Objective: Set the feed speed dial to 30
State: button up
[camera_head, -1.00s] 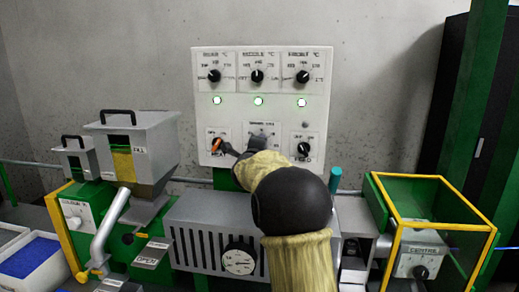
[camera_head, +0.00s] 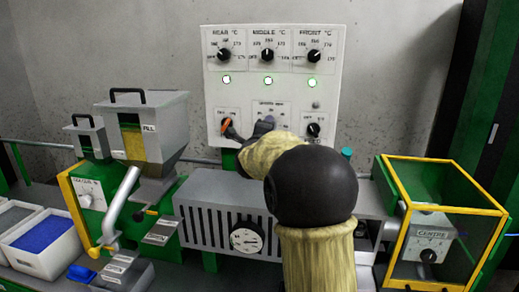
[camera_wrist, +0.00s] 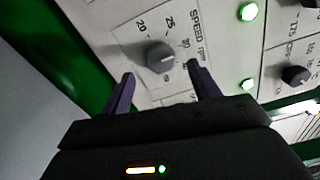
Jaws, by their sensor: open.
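A grey round dial (camera_wrist: 160,57) is on the white control panel (camera_head: 212,88) in the wrist view. The label beside it reads "SPEED rpm", with 20, 25 and 30 printed around it; any word before "SPEED" is out of view. I cannot clearly tell where its pointer stands. My gripper (camera_wrist: 160,75) is open, with one dark finger on either side of the dial's lower edge, and I see no contact. In the head view my gripper (camera_head: 258,130) is at the panel's lower middle, and my arm hides the dial there.
An orange-marked knob (camera_head: 227,125) sits just left of my gripper and a black knob (camera_head: 313,129) just right. Three temperature knobs with green lamps are above. A yellow-framed guard box (camera_head: 395,215) stands right; a grey hopper (camera_head: 150,115) stands left.

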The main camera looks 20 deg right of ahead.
jog(key=v, duration=1.2)
jog(key=shift+s+b, duration=0.2)
jog(key=shift+b, duration=0.2)
jog(key=shift+a, duration=0.1)
jog(key=s+a+f+n+g+y, duration=0.25)
jog(key=a+f+n+y, duration=0.25)
jog(key=f+n, duration=0.35)
jog(key=s+a+f+n+g+y, duration=0.2)
jog(key=s+a+f+n+y, duration=0.25)
jog(key=f+n, duration=0.45)
jog(key=s+a+f+n+g, duration=0.2)
jog(key=s+f+n+g, duration=0.65)
jog(key=s+f, duration=0.6)
notch_tip(320, 180, up, 24)
jog(key=s+p, duration=0.1)
jog(key=p, duration=2)
jog(key=shift+s+f+n+t+p, duration=0.2)
jog(key=shift+s+n+t+p, duration=0.1)
jog(key=shift+s+n+p, duration=0.1)
